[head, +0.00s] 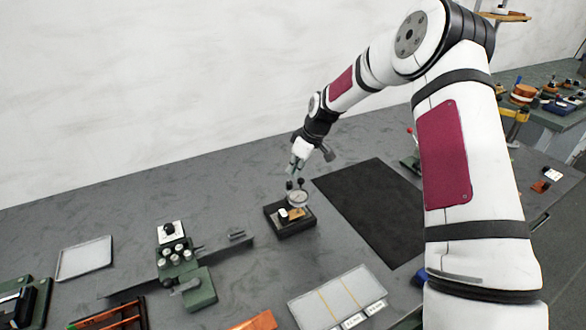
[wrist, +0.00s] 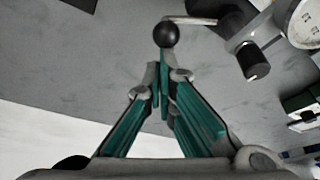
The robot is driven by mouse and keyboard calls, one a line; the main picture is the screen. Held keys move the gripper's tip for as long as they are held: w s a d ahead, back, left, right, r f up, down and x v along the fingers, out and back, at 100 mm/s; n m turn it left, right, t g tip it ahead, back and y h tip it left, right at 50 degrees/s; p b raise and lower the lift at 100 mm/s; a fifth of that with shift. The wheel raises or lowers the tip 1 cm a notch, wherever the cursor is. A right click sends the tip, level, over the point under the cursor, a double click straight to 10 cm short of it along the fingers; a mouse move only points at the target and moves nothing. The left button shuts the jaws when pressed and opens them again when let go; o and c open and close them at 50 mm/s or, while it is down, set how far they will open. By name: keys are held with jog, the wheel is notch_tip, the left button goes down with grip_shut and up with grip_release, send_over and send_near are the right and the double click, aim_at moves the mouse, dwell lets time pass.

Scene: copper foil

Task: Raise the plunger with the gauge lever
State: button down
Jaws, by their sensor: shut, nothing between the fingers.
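The gauge (head: 298,199) has a round pale dial and stands in a small black tray on the grey bench. Its dial also shows at the right edge of the wrist view (wrist: 306,24). The gauge lever is a thin rod ending in a black ball (wrist: 166,34). My gripper (head: 296,168) is above the gauge, pointing down. In the wrist view its green-padded fingertips (wrist: 160,78) are together with nothing between them, and the ball appears just beyond the tips. I cannot tell whether they touch it. The plunger cannot be made out clearly.
The black tray (head: 291,232) also holds small pale and tan pieces. A dark mat (head: 370,205) lies to its right and a green fixture (head: 198,290) to its left. A pale sheet with strips (head: 335,295) lies in front.

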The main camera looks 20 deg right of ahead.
jog(key=s+d+m, duration=0.1)
jog(key=m, duration=0.1)
jog(key=s+d+m+h, duration=0.1)
jog(key=m, duration=0.1)
jog(key=shift+t+p, duration=0.3)
jog(key=shift+t, duration=0.1)
jog(key=m, duration=0.1)
jog(key=s+m+h, duration=0.1)
jog(key=m, duration=0.1)
jog(key=shift+s+d, duration=0.25)
jog(key=shift+d, duration=0.15)
jog(key=shift+s+d, duration=0.2)
jog(key=shift+s, duration=0.2)
jog(key=v, duration=1.2)
jog(key=shift+s, duration=0.15)
